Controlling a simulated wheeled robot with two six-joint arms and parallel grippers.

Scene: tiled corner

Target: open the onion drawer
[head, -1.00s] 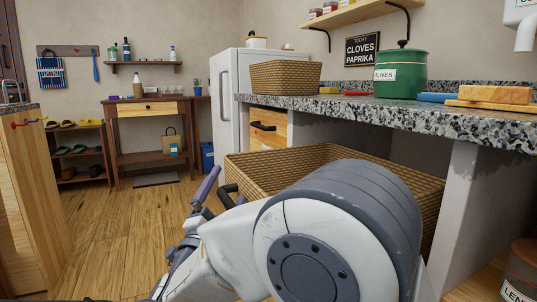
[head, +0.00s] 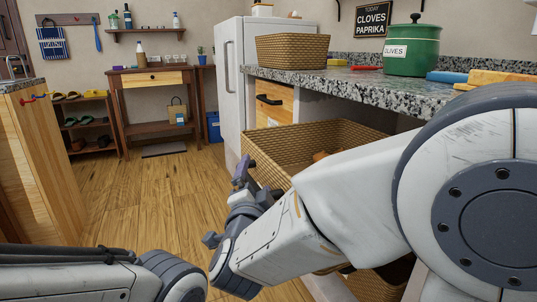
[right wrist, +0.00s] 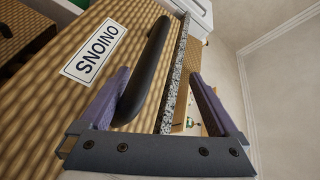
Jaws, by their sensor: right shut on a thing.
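The onion drawer is a woven wicker basket drawer (head: 264,160) that stands pulled out from under the counter, with some brown contents (head: 320,156) partly visible inside. In the right wrist view its wicker front (right wrist: 60,115) carries a white label reading ONIONS (right wrist: 92,52). A black bar handle (right wrist: 150,65) is on that front. My right gripper (head: 243,172) is at the drawer's front, and in the right wrist view its fingers (right wrist: 158,78) are on either side of the handle, shut on it. My forearm hides much of the drawer. My left gripper is out of view; only its arm shows at lower left.
The granite counter (head: 350,86) holds a wicker basket (head: 292,51) and a green olives pot (head: 412,49). A wooden drawer (head: 274,103) with a black handle is beneath it. A white fridge (head: 237,90) stands behind. The wooden floor (head: 130,200) at left is clear.

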